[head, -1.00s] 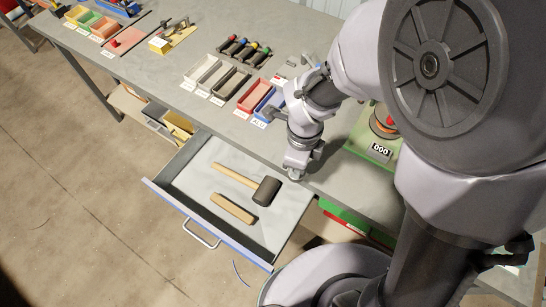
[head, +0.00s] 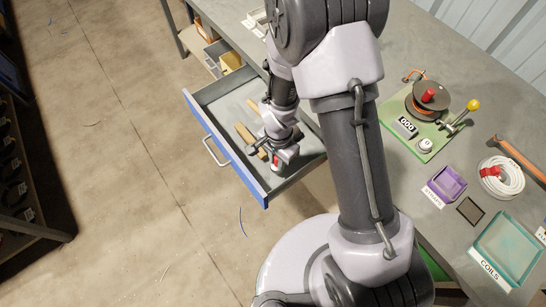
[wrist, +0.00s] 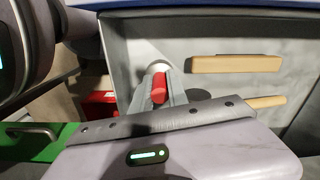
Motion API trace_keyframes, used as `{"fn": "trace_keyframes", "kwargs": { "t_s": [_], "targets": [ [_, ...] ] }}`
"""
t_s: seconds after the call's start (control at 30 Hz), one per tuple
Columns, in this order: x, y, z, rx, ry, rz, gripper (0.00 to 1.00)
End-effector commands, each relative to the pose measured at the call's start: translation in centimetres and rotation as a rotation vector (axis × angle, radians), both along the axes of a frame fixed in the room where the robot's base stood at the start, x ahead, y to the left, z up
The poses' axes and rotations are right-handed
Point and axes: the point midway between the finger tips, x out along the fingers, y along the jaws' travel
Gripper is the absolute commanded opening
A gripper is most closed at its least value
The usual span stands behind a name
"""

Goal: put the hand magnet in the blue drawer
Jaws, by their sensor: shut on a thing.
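The blue drawer (head: 240,172) stands open, with its blue front and grey inside showing in the head view; its grey floor fills much of the wrist view (wrist: 245,35). My gripper (head: 276,163) is over the drawer's right part, close to the front corner. It is shut on the hand magnet (wrist: 159,88), whose red part shows between the fingers in the wrist view. In the head view the magnet is a small red and white patch, mostly hidden by the gripper. I cannot tell whether it touches the drawer floor.
In the drawer lie a wooden block (wrist: 235,63) and a mallet, its handle (wrist: 267,102) showing and its head partly hidden. The bench holds a green plate (head: 425,145) with a reel, a purple tray (head: 447,184), a white cable coil (head: 502,178) and a coils tray (head: 508,248).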

Motion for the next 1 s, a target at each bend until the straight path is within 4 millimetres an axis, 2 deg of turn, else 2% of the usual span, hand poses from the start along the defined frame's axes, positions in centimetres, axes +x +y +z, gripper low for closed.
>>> {"fn": "trace_keyframes", "kwargs": {
  "t_s": [0.2,0.57,0.6,0.7,1.0],
  "targets": [
    [-0.1,0.0,-3.9,0.000,0.001,-0.001,0.00],
    [0.0,0.0,-4.4,0.000,0.000,-0.002,0.00],
    [0.0,0.0,-4.3,0.000,0.000,-0.002,0.25],
    [0.0,0.0,-4.2,0.000,0.000,-0.002,0.41],
    [0.0,0.0,-3.9,0.000,0.000,-0.002,0.41]
  ]
}}
